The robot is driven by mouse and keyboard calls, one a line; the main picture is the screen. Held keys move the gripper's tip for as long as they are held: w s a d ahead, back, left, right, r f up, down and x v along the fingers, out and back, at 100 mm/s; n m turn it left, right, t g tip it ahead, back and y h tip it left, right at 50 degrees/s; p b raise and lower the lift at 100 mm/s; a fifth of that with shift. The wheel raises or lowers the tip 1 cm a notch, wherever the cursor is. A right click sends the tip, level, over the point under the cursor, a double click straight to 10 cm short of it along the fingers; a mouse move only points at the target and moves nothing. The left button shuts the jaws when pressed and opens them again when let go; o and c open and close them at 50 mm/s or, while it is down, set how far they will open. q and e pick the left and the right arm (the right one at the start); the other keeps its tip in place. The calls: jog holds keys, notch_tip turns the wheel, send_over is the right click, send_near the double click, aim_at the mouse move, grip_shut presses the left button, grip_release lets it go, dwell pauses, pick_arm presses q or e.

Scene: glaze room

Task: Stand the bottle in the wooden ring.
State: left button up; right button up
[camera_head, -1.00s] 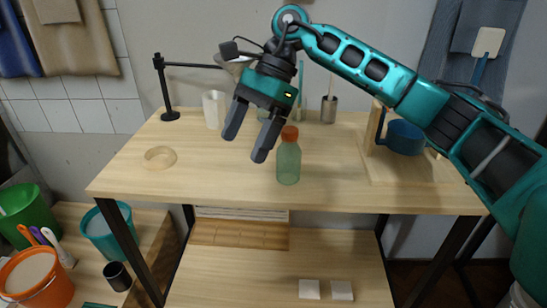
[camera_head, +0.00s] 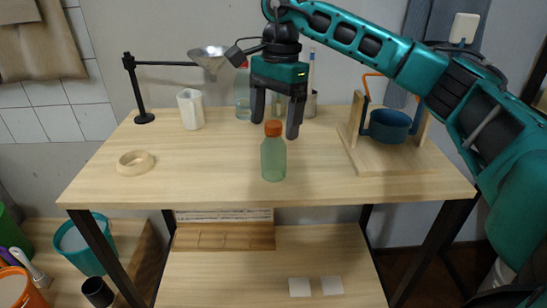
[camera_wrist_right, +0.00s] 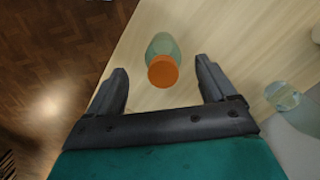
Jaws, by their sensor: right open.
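The bottle (camera_head: 273,158) is pale green with an orange cap and stands upright near the front middle of the table. It also shows from above in the right wrist view (camera_wrist_right: 163,62), between and beyond the fingertips. The wooden ring (camera_head: 136,163) lies empty on the table at the left. My right gripper (camera_head: 276,128) is open, pointing down above and behind the bottle, with its fingers apart on either side of the cap in the head view. It holds nothing. I cannot tell whether a finger touches the bottle. My left gripper is not in view.
A funnel on a black stand (camera_head: 143,117) and a white cup (camera_head: 191,109) stand at the back left. Clear bottles (camera_head: 243,95) and a tool pot (camera_head: 311,103) are behind my gripper. A blue pot (camera_head: 389,126) hangs in a wooden frame at the right. Table between bottle and ring is clear.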

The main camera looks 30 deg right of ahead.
aim_at(273, 139)
notch_tip(273, 139, down, 5)
jog(key=shift+w+a+b, duration=0.15)
jog(key=shift+b, duration=0.15)
jog(key=shift+c, duration=0.5)
jog(key=shift+r, duration=0.1)
jog(key=c, duration=1.1)
